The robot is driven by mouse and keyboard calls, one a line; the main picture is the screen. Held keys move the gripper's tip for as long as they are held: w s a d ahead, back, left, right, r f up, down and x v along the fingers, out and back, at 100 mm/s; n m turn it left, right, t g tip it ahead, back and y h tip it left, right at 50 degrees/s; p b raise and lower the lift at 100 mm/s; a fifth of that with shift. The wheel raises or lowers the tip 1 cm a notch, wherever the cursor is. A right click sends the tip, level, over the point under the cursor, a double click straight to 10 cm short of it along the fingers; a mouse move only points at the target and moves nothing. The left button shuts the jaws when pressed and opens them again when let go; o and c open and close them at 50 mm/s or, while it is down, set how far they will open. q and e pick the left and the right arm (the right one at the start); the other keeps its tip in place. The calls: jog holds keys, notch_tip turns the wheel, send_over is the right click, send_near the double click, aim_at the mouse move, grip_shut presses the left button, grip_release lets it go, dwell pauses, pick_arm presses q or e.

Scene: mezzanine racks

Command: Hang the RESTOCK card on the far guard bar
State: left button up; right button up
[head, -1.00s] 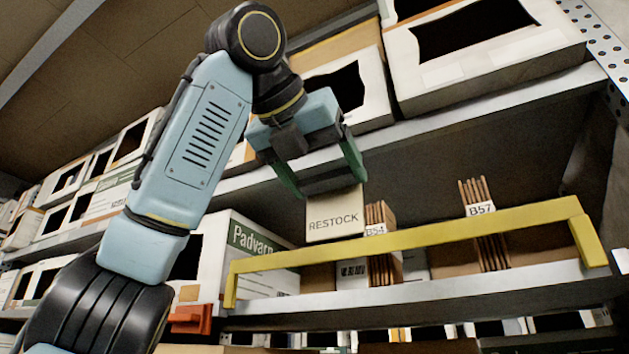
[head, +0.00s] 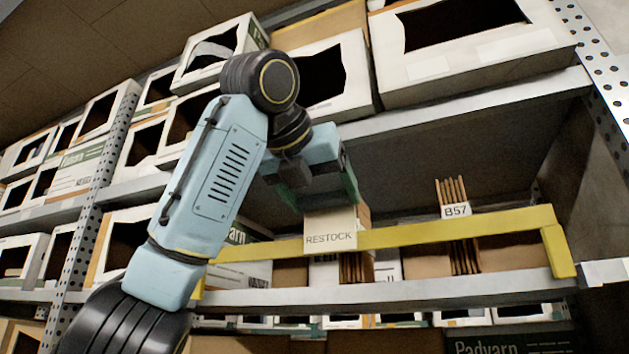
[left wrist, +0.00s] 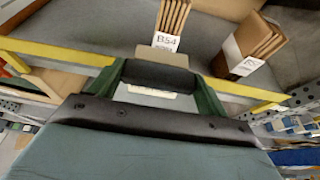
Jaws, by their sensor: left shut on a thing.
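The RESTOCK card (head: 330,239) is a cream card with dark lettering. It hangs below my left gripper (head: 326,203), which is shut on its upper part with green fingers. In the head view the card overlaps the yellow guard bar (head: 405,238) and covers part of it. In the left wrist view the gripper (left wrist: 163,75) is over the line of the bar (left wrist: 55,53), and pale card parts (left wrist: 185,57) show on both sides of a dark strip between the fingers. Whether the card rests on the bar is hidden. My right gripper is out of view.
Behind the bar stand brown cardboard pieces with a B57 label (head: 457,211) and, in the wrist view, a B54 label (left wrist: 166,41). White boxes (head: 470,60) fill the shelf above. The bar's right stretch is clear. A grey upright (head: 598,80) stands at the right.

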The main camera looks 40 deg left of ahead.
aim_at(328, 224)
pick_arm(q)
jog(key=shift+w+a, duration=0.2)
jog(key=shift+w, duration=0.55)
jog(key=shift+w+a, duration=0.15)
jog(key=shift+w, duration=0.55)
jog(key=shift+f, duration=0.45)
jog(key=shift+s, duration=0.2)
jog(key=shift+f, duration=0.15)
jog(key=shift+f+b, duration=0.85)
jog(key=shift+f, duration=0.3)
jog(key=shift+f, duration=0.15)
jog(key=o, duration=1)
